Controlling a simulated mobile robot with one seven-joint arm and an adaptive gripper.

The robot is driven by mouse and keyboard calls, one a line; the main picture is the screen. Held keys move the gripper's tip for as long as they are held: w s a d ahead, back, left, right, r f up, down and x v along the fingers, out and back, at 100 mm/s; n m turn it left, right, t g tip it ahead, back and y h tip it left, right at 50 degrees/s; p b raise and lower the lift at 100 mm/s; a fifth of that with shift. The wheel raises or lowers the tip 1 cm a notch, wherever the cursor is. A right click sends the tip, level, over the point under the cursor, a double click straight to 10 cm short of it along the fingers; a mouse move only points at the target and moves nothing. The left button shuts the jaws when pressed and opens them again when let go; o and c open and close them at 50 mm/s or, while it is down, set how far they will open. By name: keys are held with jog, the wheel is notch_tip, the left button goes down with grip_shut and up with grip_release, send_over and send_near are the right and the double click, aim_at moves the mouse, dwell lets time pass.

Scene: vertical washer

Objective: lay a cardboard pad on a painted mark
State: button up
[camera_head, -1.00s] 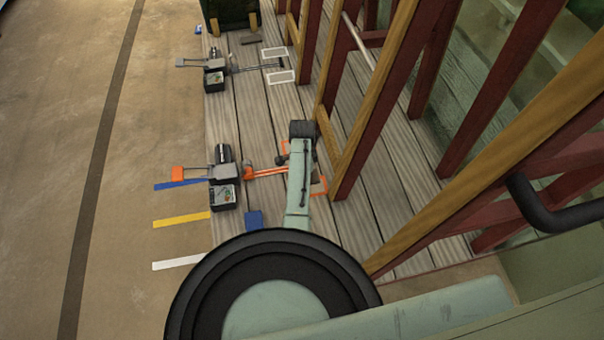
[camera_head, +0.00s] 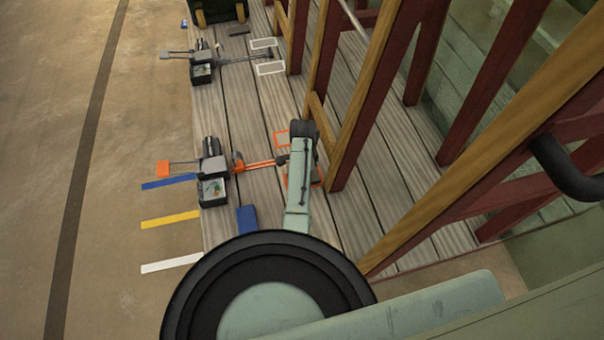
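My pale green arm (camera_head: 299,185) reaches over the plank floor, its dark joint at the far end. A small dark part shows at its left side; I cannot tell whether it is my gripper, nor the state of the fingers. Two orange outlined marks are painted on the planks: one (camera_head: 283,139) just left of the arm's far end, the other (camera_head: 318,178) partly hidden by the arm. Two white outlined marks (camera_head: 263,43) (camera_head: 270,69) lie farther back. I cannot make out a cardboard pad for certain; a flat dark grey piece (camera_head: 238,30) lies near the back.
A machine with orange parts (camera_head: 212,168) stands left of my arm, its orange rods reaching toward the arm. A similar grey machine (camera_head: 202,68) stands farther back. A blue block (camera_head: 246,218) lies nearby. Red and yellow posts (camera_head: 350,140) rise close on the right. Floor at left is open.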

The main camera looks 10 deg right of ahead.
jog(key=o, duration=0.8)
jog(key=shift+o, duration=0.2)
notch_tip(320, 180, up, 12)
dwell(0.3)
